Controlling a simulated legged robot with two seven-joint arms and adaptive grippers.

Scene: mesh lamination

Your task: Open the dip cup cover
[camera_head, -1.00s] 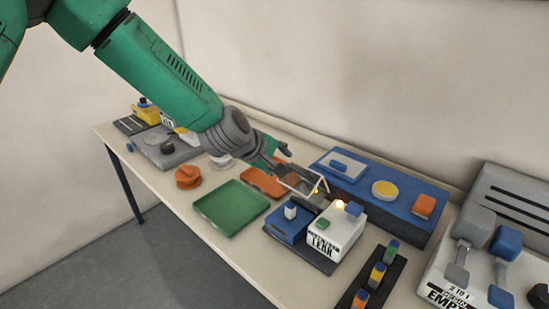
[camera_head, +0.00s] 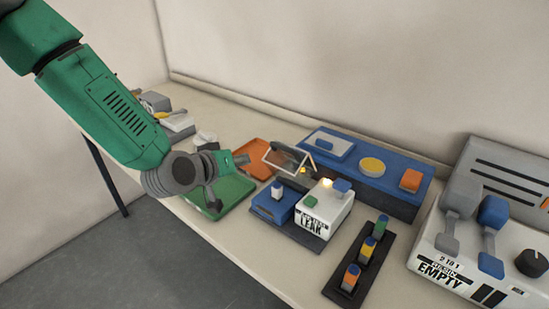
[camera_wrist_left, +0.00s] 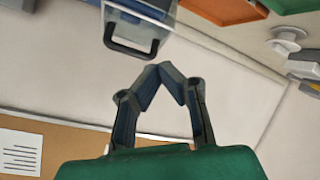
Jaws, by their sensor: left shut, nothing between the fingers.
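A clear cover with a pale frame (camera_head: 288,158), which looks like the dip cup cover, stands tilted behind the blue and white bench units. In the left wrist view a see-through panel with a dark handle (camera_wrist_left: 130,48) shows beyond the fingers, apart from them; it looks like the same cover. A cup under it cannot be made out. My left gripper (camera_head: 213,190) is over the green tray, left of the cover and apart from it. Its fingertips meet in the left wrist view (camera_wrist_left: 172,70), with nothing between them. My right gripper is not in view.
The green tray (camera_head: 238,200) and an orange tray (camera_head: 253,151) lie near the gripper. A white LEAK box (camera_head: 325,210), a blue box (camera_head: 273,205), a rack of coloured vials (camera_head: 338,278) and a blue platform (camera_head: 385,185) crowd the right.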

